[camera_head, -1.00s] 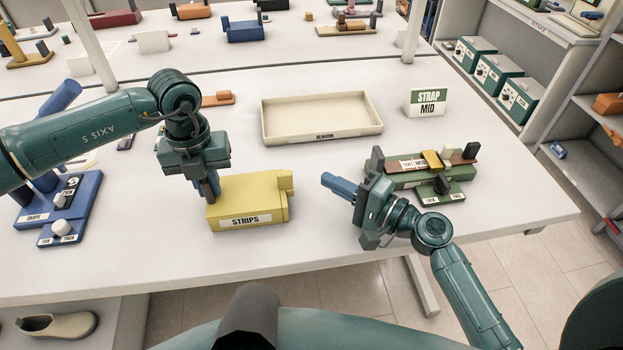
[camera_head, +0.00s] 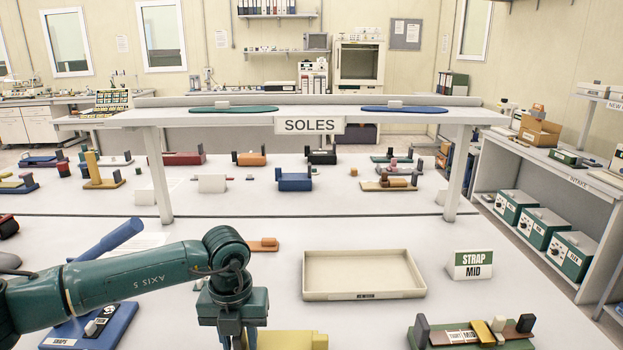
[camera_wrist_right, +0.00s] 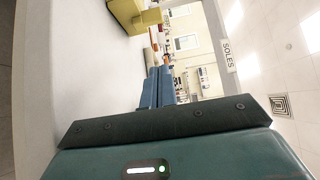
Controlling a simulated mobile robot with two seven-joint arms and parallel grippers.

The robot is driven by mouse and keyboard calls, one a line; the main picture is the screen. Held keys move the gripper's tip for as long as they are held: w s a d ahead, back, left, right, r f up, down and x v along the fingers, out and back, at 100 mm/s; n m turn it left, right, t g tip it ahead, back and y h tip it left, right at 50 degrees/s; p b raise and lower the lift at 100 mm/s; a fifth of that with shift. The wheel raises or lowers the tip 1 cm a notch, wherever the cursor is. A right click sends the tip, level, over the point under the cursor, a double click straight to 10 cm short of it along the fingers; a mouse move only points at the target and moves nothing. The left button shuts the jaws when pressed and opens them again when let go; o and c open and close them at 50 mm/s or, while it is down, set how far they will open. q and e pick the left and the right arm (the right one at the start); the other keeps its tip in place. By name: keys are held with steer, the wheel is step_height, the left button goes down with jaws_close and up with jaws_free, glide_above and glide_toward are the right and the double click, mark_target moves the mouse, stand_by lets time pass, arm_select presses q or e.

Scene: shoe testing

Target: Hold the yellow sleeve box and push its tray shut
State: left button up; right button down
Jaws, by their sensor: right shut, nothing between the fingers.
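The yellow sleeve box (camera_head: 292,340) shows only its top strip at the bottom edge of the head view. It also shows at the top of the right wrist view (camera_wrist_right: 126,14), with a yellow end piece (camera_wrist_right: 152,17) at its right side. My left gripper (camera_head: 236,338) points down at the box's left end; its fingertips are cut off by the frame, so its grip is hidden. My right gripper (camera_wrist_right: 158,90) shows in the right wrist view, its blue fingers together and empty, apart from the box. How far the tray is out cannot be told.
A cream tray (camera_head: 362,293) lies behind the box. A STRAP MID sign (camera_head: 473,264) and a green fixture (camera_head: 421,332) stand to the right. A blue fixture (camera_head: 115,325) is at left beneath my arm. The bench between box and green fixture is clear.

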arm_select(q)
steer(key=shift+o, duration=0.7)
steer(key=shift+r, duration=0.1)
